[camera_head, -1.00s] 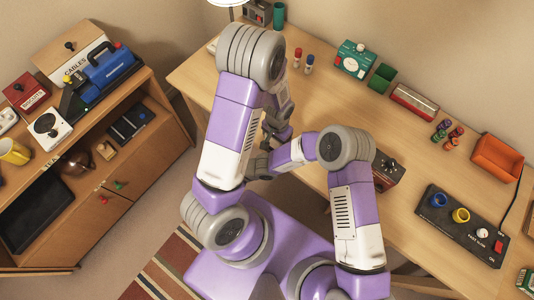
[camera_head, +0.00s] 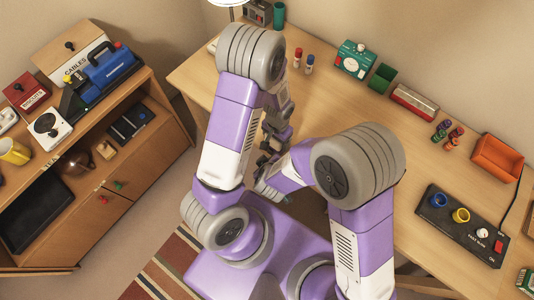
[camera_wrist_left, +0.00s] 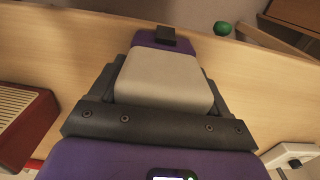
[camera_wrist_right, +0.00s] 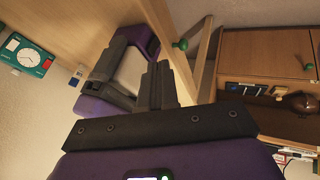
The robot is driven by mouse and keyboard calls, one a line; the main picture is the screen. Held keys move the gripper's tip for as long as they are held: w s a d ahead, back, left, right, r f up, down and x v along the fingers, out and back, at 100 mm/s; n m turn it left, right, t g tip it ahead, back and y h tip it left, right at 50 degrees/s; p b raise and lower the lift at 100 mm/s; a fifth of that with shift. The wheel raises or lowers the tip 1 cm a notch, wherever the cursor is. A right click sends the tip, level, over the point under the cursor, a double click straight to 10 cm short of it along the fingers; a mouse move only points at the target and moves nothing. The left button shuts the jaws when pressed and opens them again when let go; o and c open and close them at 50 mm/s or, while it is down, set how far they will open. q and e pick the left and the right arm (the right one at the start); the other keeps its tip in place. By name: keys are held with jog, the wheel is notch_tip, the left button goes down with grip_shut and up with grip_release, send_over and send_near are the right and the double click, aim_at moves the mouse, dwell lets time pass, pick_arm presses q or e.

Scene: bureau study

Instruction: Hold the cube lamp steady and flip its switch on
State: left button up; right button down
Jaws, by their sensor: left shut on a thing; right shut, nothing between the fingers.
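The cube lamp (camera_wrist_left: 162,80) has a cream block and a purple base (camera_wrist_left: 180,45) with a small black switch (camera_wrist_left: 168,38). My left gripper (camera_head: 275,130) is shut on it, with dark fingers along both sides of the cream block. The lamp also shows in the right wrist view (camera_wrist_right: 130,70), tilted. My right gripper (camera_wrist_right: 158,75) is shut and empty, its tips close to the lamp. I cannot tell whether they touch. The switch is not clear in the right wrist view, and no glow shows on the lamp.
The desk (camera_head: 330,110) has clear wood beside my grippers. A green clock box (camera_head: 354,60), a red-sided box (camera_head: 414,102), an orange tray (camera_head: 497,157) and a dark control panel (camera_head: 460,225) stand along it. A cluttered cabinet (camera_head: 140,160) is at left.

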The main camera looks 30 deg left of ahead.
aim_at(270, 152)
jog(key=shift+s+a+n, duration=0.2)
jog(key=shift+s+n, duration=0.1)
jog(key=shift+s, duration=0.15)
jog(key=shift+f, duration=0.1)
jog(key=x, duration=1)
jog(key=shift+w+d+f+t, duration=0.1)
jog(key=shift+w+t, duration=0.15)
jog(key=shift+t, duration=0.15)
